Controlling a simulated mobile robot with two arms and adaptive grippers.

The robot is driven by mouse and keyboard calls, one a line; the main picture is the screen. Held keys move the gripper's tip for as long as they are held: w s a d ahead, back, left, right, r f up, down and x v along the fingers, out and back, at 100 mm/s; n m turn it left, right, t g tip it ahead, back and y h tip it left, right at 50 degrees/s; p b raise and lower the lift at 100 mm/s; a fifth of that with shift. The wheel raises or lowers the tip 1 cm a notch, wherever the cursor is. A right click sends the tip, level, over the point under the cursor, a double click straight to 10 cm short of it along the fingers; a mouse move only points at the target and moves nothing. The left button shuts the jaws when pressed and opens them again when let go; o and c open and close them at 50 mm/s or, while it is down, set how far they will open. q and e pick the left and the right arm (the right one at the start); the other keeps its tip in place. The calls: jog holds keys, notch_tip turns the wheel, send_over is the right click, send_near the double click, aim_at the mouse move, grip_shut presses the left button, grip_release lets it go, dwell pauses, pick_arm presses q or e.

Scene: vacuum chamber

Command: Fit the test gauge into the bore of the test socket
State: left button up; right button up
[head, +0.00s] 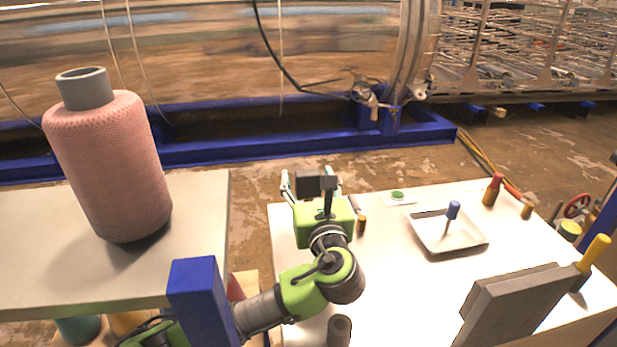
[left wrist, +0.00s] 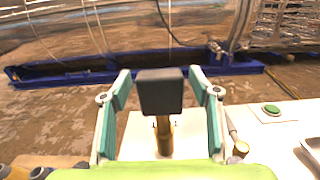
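My left gripper (head: 314,180) is open over the back left of the white table, its fingers pointing away. In the left wrist view, its two teal-lined fingers (left wrist: 160,76) stand on either side of a dark block (left wrist: 160,92), with a narrow gap at each side. A brass-coloured stem (left wrist: 164,138) shows below the block. I cannot tell whether this is the test gauge. A blue-handled pin (head: 453,210) stands in the white tray (head: 484,241); its lower end is hard to make out. I cannot pick out the test socket's bore for certain. My right gripper is not in view.
A green button (head: 397,195) sits on a small plate behind the tray. A red-handled tool (head: 494,188) stands at the back right. A large grey block (head: 515,308) takes up the front right. A pink spool (head: 108,165) stands on the left table. The white table's middle is clear.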

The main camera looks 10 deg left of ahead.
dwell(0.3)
pick_arm(q)
notch_tip(320, 180, up, 10)
dwell(0.4)
jog(key=shift+f, duration=0.1)
